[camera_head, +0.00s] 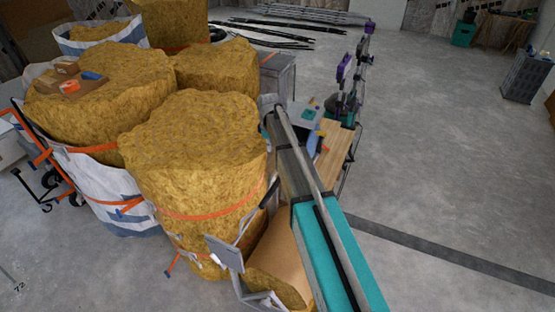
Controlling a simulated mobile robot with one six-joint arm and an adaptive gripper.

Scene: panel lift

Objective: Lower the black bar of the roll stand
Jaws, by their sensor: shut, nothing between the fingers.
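A brown paper-like sheet or roll (274,265) shows low in the middle, partly hidden by a long beam. Grey metal frame parts with a flat plate (226,253) stand at its left. A short dark bar (261,201) slants up and right just above the brown surface; whether it is the roll stand's black bar I cannot tell. The long teal and grey beam (345,255) runs from the bottom edge up to the middle, with a silver rod and a black strip along it. It covers much behind it. I cannot make out my gripper.
Large yellow-brown bales (195,150) with orange straps crowd the left side. A wooden-topped table (338,148) stands behind the beam. Long black and grey lengths (285,30) lie on the floor at the back.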

